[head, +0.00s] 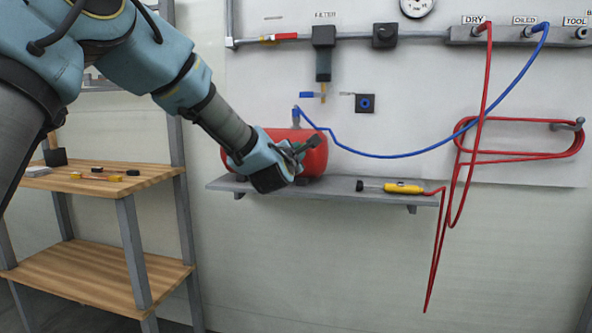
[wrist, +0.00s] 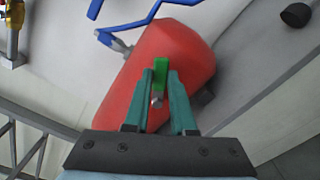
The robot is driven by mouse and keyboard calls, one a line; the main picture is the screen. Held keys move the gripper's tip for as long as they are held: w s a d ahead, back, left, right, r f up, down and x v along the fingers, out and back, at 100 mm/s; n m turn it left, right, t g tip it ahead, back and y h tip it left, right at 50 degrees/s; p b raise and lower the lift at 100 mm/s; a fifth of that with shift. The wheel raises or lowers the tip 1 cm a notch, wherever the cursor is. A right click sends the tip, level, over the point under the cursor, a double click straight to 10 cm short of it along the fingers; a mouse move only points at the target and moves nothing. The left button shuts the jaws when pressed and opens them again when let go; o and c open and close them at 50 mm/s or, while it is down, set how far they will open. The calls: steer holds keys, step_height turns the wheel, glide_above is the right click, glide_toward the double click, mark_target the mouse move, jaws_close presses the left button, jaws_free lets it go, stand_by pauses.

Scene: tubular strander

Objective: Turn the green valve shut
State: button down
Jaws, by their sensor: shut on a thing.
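The green valve (wrist: 160,66) shows in the wrist view as a small green handle in front of the red tank (wrist: 188,48). My gripper (wrist: 160,78) is shut on this handle, with one teal finger on each side of it. A small grey metal piece shows between the fingers below the handle. In the head view my gripper (head: 298,148) is at the front of the red tank (head: 317,161), which lies on the grey shelf. My wrist hides part of the tank there, and I cannot make out the green handle in that view.
A blue hose (head: 390,156) runs from the tank's top fitting to the wall manifold (head: 508,34). A yellow-handled tool (head: 403,188) lies on the shelf (head: 345,192), right of the tank. Red hose (head: 540,154) hangs at right. A wooden rack (head: 100,180) stands at left.

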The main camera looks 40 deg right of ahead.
steer(key=shift+w+a+r+n+b, duration=0.35)
steer(key=shift+w+n+b, duration=0.2)
steer(key=shift+n+b, duration=1.7)
steer(key=shift+w+a+r+n+b, duration=0.5)
steer(key=shift+n+b, duration=1.25)
steer(key=shift+b, duration=1)
steer(key=shift+w+a+r+n+b, duration=0.25)
steer(key=shift+w+n+b, duration=0.4)
steer(key=shift+n+b, duration=1.6)
steer(key=shift+b, duration=0.3)
steer(key=c, duration=0.7)
jaws_free()
steer(key=shift+c, duration=0.2)
